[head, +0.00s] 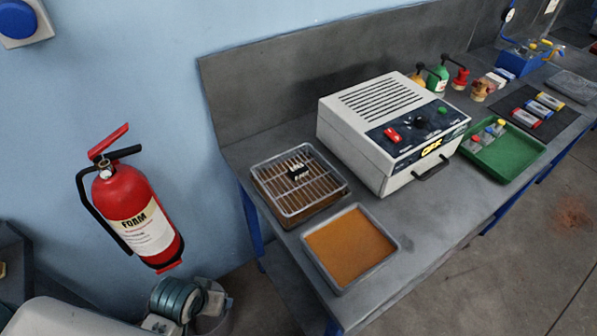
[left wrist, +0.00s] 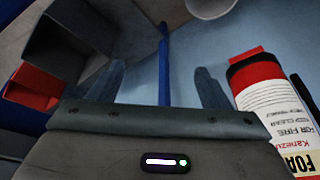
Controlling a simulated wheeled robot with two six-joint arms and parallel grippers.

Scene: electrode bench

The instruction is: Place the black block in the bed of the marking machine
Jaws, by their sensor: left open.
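A small black piece with pale marks (head: 297,172), which may be the black block, lies on the wire rack (head: 325,201) at the left end of the bench. No other clear black block shows. A marking machine is not plain to me. The large white machine (head: 372,100) has a vented top, a dark control panel and a front handle. A blue device (head: 513,64) stands far right, its details too small to tell. My left gripper (left wrist: 161,78) is open in the left wrist view, with nothing between its fingers, away from the bench top. My right gripper is not in view.
An orange-bottomed tray (head: 393,248) sits at the bench's front left. A fire extinguisher (head: 128,203) hangs on the wall and shows close in the left wrist view (left wrist: 262,90).

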